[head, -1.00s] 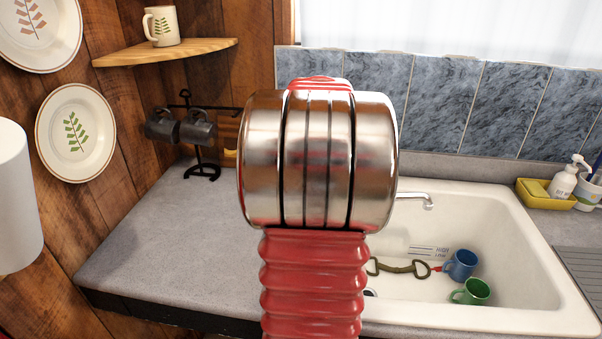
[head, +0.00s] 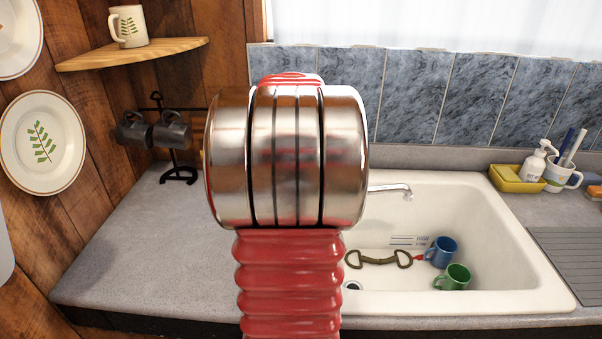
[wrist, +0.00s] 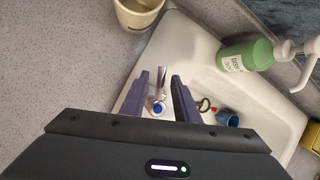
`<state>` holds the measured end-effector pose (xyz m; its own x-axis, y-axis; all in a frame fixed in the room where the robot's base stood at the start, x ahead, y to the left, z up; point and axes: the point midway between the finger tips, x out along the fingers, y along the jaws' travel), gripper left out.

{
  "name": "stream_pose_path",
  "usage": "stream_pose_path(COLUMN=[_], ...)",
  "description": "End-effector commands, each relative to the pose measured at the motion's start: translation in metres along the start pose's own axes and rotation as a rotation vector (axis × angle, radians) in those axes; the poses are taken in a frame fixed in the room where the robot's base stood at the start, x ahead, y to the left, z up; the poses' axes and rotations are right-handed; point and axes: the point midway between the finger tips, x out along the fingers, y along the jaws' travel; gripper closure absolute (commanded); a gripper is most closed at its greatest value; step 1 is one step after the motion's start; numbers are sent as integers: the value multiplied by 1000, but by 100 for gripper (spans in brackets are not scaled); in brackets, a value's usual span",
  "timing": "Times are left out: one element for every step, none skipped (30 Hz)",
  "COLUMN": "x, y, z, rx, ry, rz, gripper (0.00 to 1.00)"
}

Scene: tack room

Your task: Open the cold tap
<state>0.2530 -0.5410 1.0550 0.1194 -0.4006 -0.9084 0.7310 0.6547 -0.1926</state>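The chrome tap's spout (head: 390,189) reaches over the white sink (head: 480,303) in the head view; my arm hides the rest of the tap. In the wrist view a round blue-marked cap (wrist: 157,109) on chrome, which looks like the cold tap, shows between my fingers. My gripper (wrist: 160,84) is open, with its two purple-grey fingers apart, one to each side of the cap. I cannot tell how far the cap is beyond the fingertips, and no contact shows. In the head view my gripper is hidden behind my own arm.
The sink holds a metal bit (head: 380,259), a blue mug (head: 441,252) and a green mug (head: 453,277). A green soap bottle (wrist: 245,55) and a pale cup (wrist: 138,12) stand near my gripper. A mug rack (head: 158,135) is at left. The left counter (head: 130,250) is largely clear.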

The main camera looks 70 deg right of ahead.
Motion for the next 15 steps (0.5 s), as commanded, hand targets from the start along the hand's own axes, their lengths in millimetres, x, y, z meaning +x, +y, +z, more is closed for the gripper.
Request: stream_pose_path(x=[0,0,0,0,0,0,-1,-1,-2,-4,-6,-9,-12,-15,-19], y=[0,0,0,0,0,0,0,0,0,0,0,0,0,0,0], z=[0,1,1,1,1,1,1,2,2,2,2,2,2,2,2], rx=[0,-1,-1,-1,-1,-1,-1,-1,-1,-1,-1,-1,-1,-1,-1], ry=[-1,-1,-2,-2,-3,-3,-3,-4,-4,-5,-5,-7,-7,-7,-6], rz=[0,0,0,0,0,0,0,0,0,-1,-1,-1,-1,-1,-1], gripper=[71,71,71,71,71,71,71,71,71,71,71,71,71,71,71])
